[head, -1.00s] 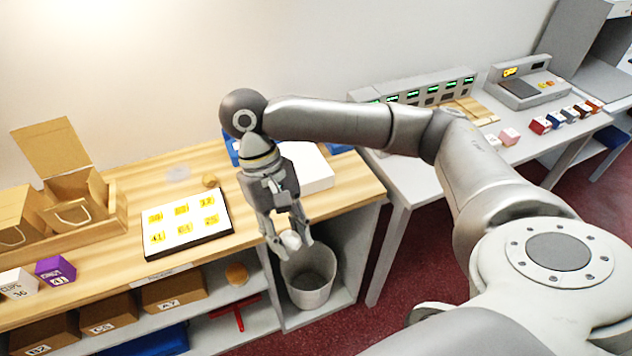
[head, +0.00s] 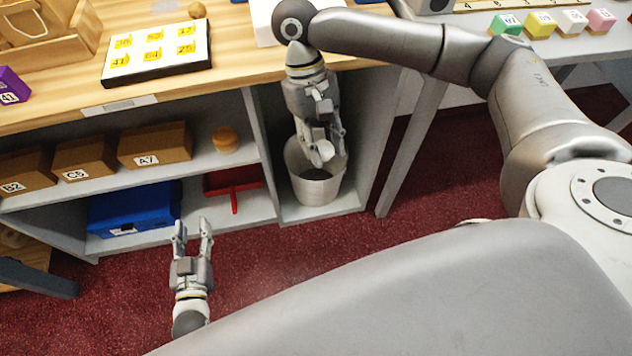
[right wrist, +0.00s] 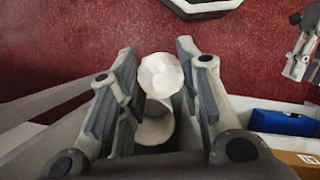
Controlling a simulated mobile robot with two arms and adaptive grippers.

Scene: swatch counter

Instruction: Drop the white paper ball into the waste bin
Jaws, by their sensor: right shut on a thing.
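The white paper ball (head: 325,147) is between the fingertips of my right gripper (head: 324,157). In the right wrist view the ball (right wrist: 161,75) shows between the two fingers, with the bin's rim (right wrist: 156,128) partly hidden behind it. The waste bin (head: 316,188) is a pale grey bucket standing upright in the open bay under the counter. My right gripper points down at the bin's mouth, and the fingertips overlap the opening in the head view. My left gripper (head: 192,226) is open and empty, low over the red floor.
The wooden counter (head: 235,45) is above the bin, and bay walls stand on both sides. Shelves to the left hold brown boxes (head: 155,145), a blue box (head: 133,208), a red dustpan (head: 233,182) and an orange-brown round thing (head: 225,139). A grey table leg stands right.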

